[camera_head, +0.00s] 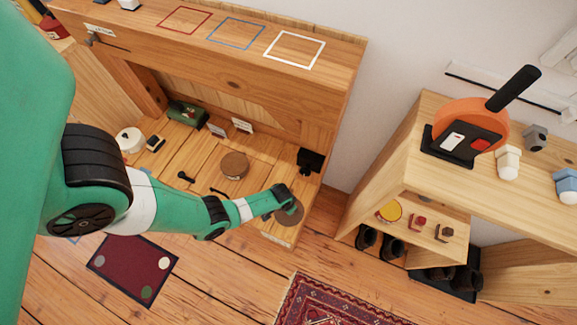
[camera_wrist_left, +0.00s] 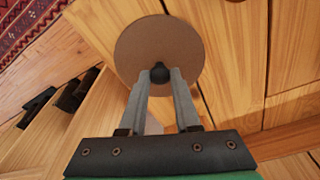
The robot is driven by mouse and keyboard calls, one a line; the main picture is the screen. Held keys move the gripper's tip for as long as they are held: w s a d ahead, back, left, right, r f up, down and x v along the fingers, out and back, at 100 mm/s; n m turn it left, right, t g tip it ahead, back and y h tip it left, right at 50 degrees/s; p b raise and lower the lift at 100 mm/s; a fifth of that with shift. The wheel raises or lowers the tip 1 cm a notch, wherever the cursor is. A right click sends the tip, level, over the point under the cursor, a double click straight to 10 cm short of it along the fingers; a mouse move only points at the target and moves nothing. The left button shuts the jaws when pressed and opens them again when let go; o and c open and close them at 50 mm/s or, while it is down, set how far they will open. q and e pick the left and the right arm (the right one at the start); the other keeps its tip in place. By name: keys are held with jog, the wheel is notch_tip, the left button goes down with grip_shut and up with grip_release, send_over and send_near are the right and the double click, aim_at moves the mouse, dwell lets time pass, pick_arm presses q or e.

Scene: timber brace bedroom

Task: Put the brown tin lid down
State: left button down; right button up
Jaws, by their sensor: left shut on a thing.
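The brown tin lid (camera_head: 291,215) is a flat round disc near the front right corner of the wooden drawer or compartment floor. My left gripper (camera_head: 280,198) is over it, partly covering it. In the left wrist view my left gripper (camera_wrist_left: 159,78) is shut on the lid's dark round knob, and the brown lid (camera_wrist_left: 158,40) spreads out beyond the fingertips. I cannot tell whether the lid touches the boards below or hangs just above them. My right gripper is not in view.
A round brown tin (camera_head: 234,167) stands on the boards left of the lid. A black box (camera_head: 310,159) stands behind it. Shelves with shoes stand right.

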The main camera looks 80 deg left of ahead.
aim_at(286, 214)
pick_arm(q)
jog(key=shift+f, duration=0.2)
jog(key=c, duration=0.6)
grip_release()
jog(key=shift+r, duration=0.1)
jog(key=r+p, duration=0.4)
jog(key=s+r+p, duration=0.1)
jog(key=r+p, duration=0.2)
jog(key=r, duration=0.1)
jog(key=d+r+p, duration=0.1)
jog(key=r+p, duration=0.3)
jog(key=shift+s+p, duration=0.25)
jog(key=shift+p, duration=0.1)
